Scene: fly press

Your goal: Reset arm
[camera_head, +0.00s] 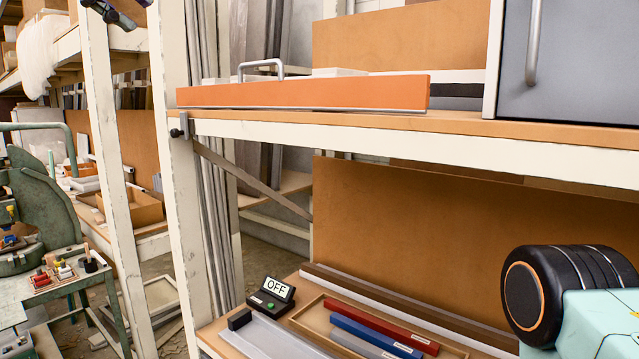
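A dark piece that looks like the tip of my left gripper (115,13) shows at the top left edge, in front of the white shelf frame. Most of it is cut off, so I cannot tell if it is open or shut. It appears to hold nothing. At the lower right is a black and teal link of my own arm, with an orange ring. My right gripper is out of view.
An orange-fronted tray with a metal handle (300,95) lies on the upper shelf (470,124), beside a grey cabinet (580,65). Below are an OFF sign (272,293) and red (380,322) and blue (375,336) bars. A green press (45,205) stands left.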

